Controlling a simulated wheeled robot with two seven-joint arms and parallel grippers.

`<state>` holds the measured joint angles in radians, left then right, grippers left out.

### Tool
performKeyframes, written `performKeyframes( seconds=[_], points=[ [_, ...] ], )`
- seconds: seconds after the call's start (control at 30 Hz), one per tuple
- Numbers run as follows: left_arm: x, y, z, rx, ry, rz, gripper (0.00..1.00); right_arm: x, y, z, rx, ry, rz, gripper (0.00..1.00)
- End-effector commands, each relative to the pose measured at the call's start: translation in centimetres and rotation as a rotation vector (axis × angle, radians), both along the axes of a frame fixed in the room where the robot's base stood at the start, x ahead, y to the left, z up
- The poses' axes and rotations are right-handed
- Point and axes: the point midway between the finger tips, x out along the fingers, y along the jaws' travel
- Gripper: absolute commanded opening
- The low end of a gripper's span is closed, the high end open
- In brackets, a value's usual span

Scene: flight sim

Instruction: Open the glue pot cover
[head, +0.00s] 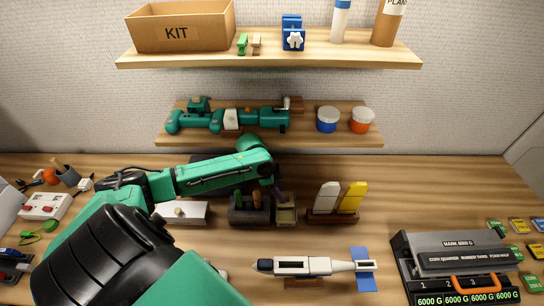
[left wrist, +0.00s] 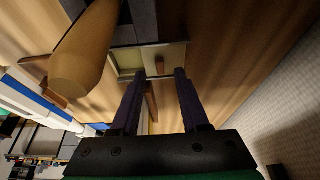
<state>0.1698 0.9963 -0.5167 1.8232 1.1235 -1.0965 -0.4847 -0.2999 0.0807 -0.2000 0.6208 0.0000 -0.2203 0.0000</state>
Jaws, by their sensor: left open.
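A small square olive-yellow box (head: 286,216), which looks like the glue pot, stands on the bench just right of the dark tool block. In the left wrist view its pale top (left wrist: 130,60) shows beyond the fingertips, with a small brown knob (left wrist: 160,65) on it. I cannot tell from these frames whether the cover is seated. My left gripper (head: 281,197) is over the back of the box, pointing down. In the left wrist view its two dark fingers (left wrist: 159,74) are apart, with the knob showing between the tips; contact is unclear. My right gripper is not in view.
The dark tool block (head: 249,214) with upright handles stands close left of the box. A stand with white and yellow fins (head: 340,197) is at its right. A model rocket (head: 305,265) lies in front. A shelf (head: 270,137) hangs behind.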

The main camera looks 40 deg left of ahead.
Motion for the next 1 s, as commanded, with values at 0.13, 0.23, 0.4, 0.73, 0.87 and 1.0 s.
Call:
performKeyframes(
  seconds=[0.13, 0.23, 0.4, 0.73, 0.87, 1.0],
  points=[
    [-0.8, 1.1, 2.9, 0.006, -0.002, -0.002, 0.45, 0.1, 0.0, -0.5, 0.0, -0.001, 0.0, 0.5],
    [-1.3, 1.8, 4.8, 0.007, -0.001, -0.002, 0.45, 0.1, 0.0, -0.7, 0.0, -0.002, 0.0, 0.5],
    [-2.0, 2.8, 7.9, 0.007, 0.001, -0.001, 0.45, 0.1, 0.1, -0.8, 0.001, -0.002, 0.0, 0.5],
    [-2.8, 3.7, 11.0, 0.003, 0.0, -0.001, 0.45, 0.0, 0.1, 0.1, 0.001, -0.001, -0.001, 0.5],
    [-2.8, 3.6, 11.2, 0.001, 0.0, -0.002, 0.45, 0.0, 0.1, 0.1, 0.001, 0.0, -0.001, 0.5],
    [-2.8, 3.6, 11.2, 0.0, -0.001, -0.002, 0.45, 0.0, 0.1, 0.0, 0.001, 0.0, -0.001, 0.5]
  ],
)
